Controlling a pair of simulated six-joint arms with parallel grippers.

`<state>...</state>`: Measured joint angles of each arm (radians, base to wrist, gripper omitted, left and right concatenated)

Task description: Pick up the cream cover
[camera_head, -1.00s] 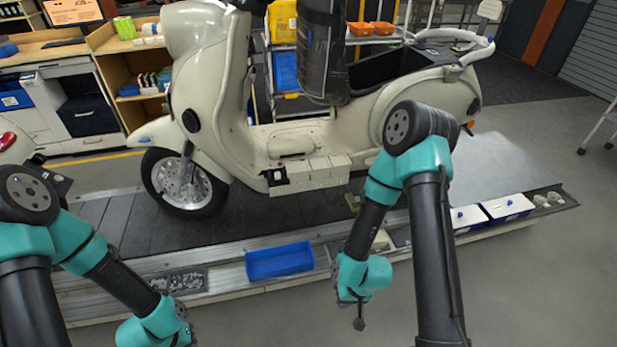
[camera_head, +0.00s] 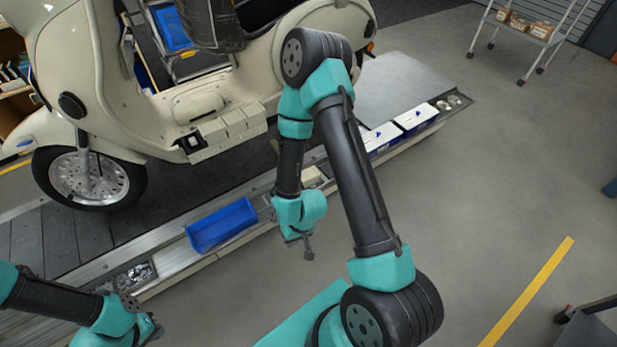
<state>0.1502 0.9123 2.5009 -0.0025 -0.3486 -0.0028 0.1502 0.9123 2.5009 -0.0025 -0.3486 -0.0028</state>
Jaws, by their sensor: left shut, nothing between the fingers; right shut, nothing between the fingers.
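A cream scooter (camera_head: 105,60) stands on the slat conveyor. A row of cream block-shaped parts (camera_head: 232,127) sits low on its side; I cannot tell whether one of these is the cream cover. A pale cream piece (camera_head: 311,177) also lies in the conveyor's edge tray, partly hidden behind my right arm. My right gripper (camera_head: 307,252) is shut and empty, pointing down in front of the conveyor edge, apart from both. My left gripper (camera_head: 156,331) is shut and empty at the lower left, in front of the conveyor edge.
A blue bin (camera_head: 222,226) sits on the conveyor edge, left of my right gripper. A tray of small metal parts (camera_head: 128,277) lies further left. White-topped boxes (camera_head: 416,117) stand at the right end. A wheeled rack (camera_head: 535,28) stands far right. Floor at right is mostly clear.

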